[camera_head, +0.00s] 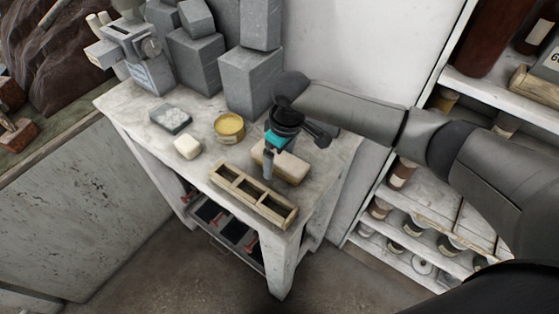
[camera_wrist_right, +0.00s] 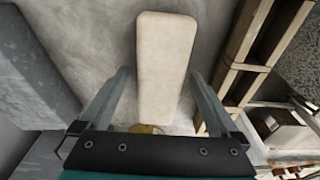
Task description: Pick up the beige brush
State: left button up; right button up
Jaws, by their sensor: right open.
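The beige brush (camera_head: 288,168) looks like a long block with rounded corners, lying flat on the worn white table (camera_head: 150,96). My right gripper (camera_head: 268,168) is over it, pointing down, and partly covers it in the head view. In the right wrist view the brush (camera_wrist_right: 165,50) runs up the middle, between the two spread fingers of my right gripper (camera_wrist_right: 160,74). The gripper is open and holds nothing. I cannot tell how high the fingertips are above the table. Any bristles are hidden. My left gripper is not in view.
A wooden tray with compartments (camera_head: 228,185) stands in front of the brush at the table's front edge. A yellow tin (camera_head: 229,124), a small cream block (camera_head: 188,147) and a grey dish (camera_head: 170,116) are to the left. Grey stone blocks (camera_head: 250,84) stand behind. Shelves (camera_head: 437,205) stand right.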

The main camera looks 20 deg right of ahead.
aim_at(279, 157)
grip_shut()
dwell(0.6)
jog(key=shift+r, duration=0.15)
notch_tip(279, 157, up, 20)
jog(key=shift+p, duration=0.35)
jog(key=c, duration=0.6)
grip_release()
jog(key=c, duration=0.7)
